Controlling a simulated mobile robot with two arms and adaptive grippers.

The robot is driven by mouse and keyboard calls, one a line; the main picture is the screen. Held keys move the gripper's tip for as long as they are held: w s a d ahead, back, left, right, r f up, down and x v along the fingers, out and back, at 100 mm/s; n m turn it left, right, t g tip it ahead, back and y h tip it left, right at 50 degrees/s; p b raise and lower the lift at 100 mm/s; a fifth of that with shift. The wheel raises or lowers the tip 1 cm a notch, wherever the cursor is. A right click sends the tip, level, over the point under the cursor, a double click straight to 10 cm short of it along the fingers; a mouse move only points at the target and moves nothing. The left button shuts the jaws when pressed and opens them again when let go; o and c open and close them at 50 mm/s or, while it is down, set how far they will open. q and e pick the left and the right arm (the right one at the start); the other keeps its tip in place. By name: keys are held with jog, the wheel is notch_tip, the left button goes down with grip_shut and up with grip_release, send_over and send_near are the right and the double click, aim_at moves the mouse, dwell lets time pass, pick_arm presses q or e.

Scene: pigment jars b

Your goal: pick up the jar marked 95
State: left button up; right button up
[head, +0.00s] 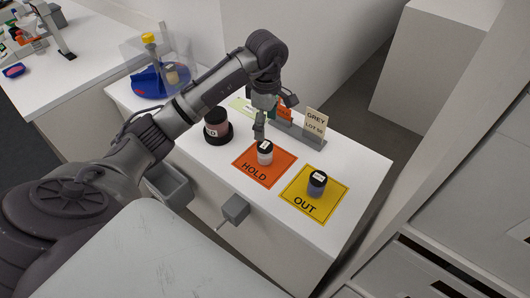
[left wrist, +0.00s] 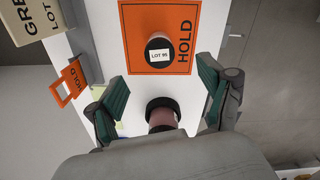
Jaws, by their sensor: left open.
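A small white jar with a black lid (head: 265,152) stands upright on the orange HOLD mat (head: 252,172). In the left wrist view its lid (left wrist: 158,50) carries a white label that appears to read LOT 95. My left gripper (head: 275,112) is open and empty, above and behind this jar in the head view. In the left wrist view its two green-padded fingers (left wrist: 162,72) are spread wide, with the jar just beyond their tips and roughly centred between them. My right gripper is not in view.
A larger black-lidded jar (head: 216,125) stands left of the HOLD mat. A grey rack (head: 305,133) with a GREY LOT card (head: 315,121) borders the back edge.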

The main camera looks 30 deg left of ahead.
aim_at(265, 145)
pick_arm(q)
notch_tip(265, 145, down, 4)
jog(key=shift+f+p, duration=0.2)
jog(key=shift+p, duration=0.15)
jog(key=f+p, duration=0.2)
jog(key=f, duration=0.3)
jog(key=shift+a, duration=0.2)
jog(key=shift+f, duration=0.2)
jog(key=c, duration=1.3)
